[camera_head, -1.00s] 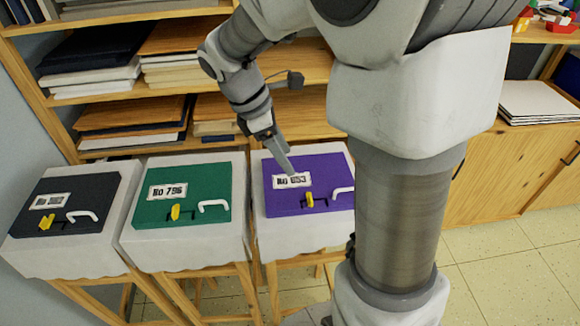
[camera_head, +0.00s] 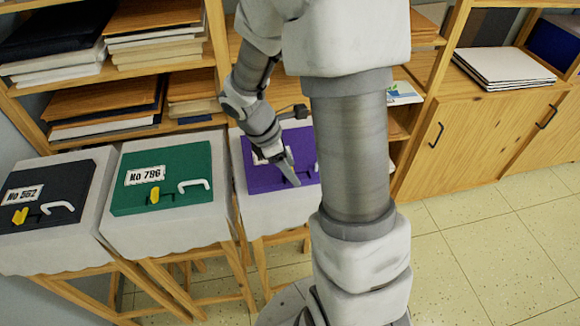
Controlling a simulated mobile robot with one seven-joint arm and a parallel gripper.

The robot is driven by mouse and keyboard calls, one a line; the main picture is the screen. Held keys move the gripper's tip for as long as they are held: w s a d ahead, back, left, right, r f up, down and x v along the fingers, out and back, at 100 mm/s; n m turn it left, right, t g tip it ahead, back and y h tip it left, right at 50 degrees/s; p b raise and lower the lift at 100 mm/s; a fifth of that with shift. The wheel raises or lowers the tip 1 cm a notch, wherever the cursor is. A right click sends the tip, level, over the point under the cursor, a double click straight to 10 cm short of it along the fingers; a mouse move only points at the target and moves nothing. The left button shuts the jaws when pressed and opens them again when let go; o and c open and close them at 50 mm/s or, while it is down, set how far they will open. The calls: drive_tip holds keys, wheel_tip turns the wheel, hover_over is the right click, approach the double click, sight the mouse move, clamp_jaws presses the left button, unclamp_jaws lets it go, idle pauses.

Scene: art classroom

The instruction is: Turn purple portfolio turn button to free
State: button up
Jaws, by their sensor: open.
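The purple portfolio (camera_head: 260,180) lies on a white-draped wooden stand, the rightmost of three. My gripper (camera_head: 291,177) is over it, with its finger reaching down across the lower middle of the cover. The gripper is open, though the gap between its fingers is hard to see from here. The yellow turn button of this portfolio is hidden behind the gripper. Its label is mostly covered, and only a dark bit of the latch fittings shows beside the finger. I cannot tell whether the gripper touches the cover.
A green portfolio (camera_head: 186,160) with a yellow button (camera_head: 154,195) and a black portfolio (camera_head: 72,185) with a yellow button (camera_head: 20,216) lie on stands to the left. Wooden shelves (camera_head: 215,85) stand close behind. The tiled floor (camera_head: 480,240) at right is clear.

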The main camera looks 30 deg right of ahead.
clamp_jaws()
idle(0.5)
drive_tip(key=m, duration=0.2)
drive_tip(key=m+g+p, duration=0.1)
drive_tip(key=m, duration=0.1)
drive_tip(key=shift+w+r+g, duration=0.1)
drive_tip(key=shift+w+g, duration=0.05)
drive_tip(key=shift+g, duration=0.15)
drive_tip(key=m+y, duration=0.1)
drive_tip(key=m, duration=0.1)
drive_tip(key=m+g+p, duration=0.1)
drive_tip(key=m, duration=0.1)
drive_tip(key=shift+w+d+m+y, duration=0.1)
drive_tip(key=shift+d+m+y, duration=0.05)
drive_tip(key=shift+m+y, duration=0.2)
drive_tip(key=m+y, duration=0.1)
drive_tip(key=m, duration=0.1)
drive_tip(key=m+y, duration=0.1)
drive_tip(key=m, duration=0.1)
drive_tip(key=shift+d+g+p, duration=0.15)
drive_tip(key=shift+g+p, duration=0.15)
drive_tip(key=shift+p, duration=0.05)
drive_tip(key=m+y, duration=0.1)
drive_tip(key=m, duration=0.4)
drive_tip(key=shift+d+y, duration=0.1)
drive_tip(key=shift+y, duration=0.25)
drive_tip(key=shift+m, duration=0.25)
